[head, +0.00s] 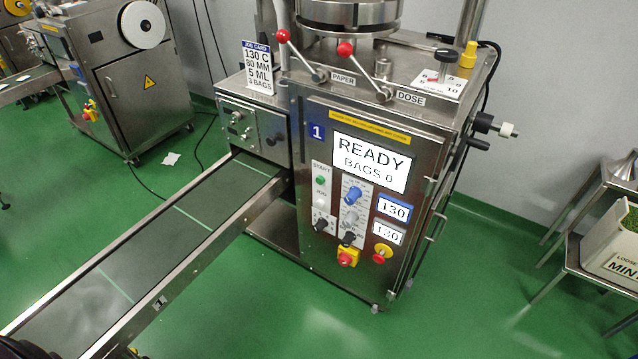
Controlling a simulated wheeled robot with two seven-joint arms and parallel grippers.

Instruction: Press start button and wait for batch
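The packing machine (330,270) stands in the middle with the number 1 on its front. Its green start button (320,180) sits under a START label at the left of the panel. The display (371,162) reads READY, BAGS 0. Two smaller readouts (394,209) both show 130. A conveyor (150,240) runs from the machine toward the lower left, and I see no bags on it. Neither of my grippers can be made out; a dark shape at the bottom left edge is too cut off to tell.
A red emergency button (347,256) on yellow and a red-yellow knob (382,253) sit low on the panel. A job card (258,68) stands on top, near red-knobbed levers. A mint crate (612,243) is at right. Green floor (480,290) is clear right of the machine.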

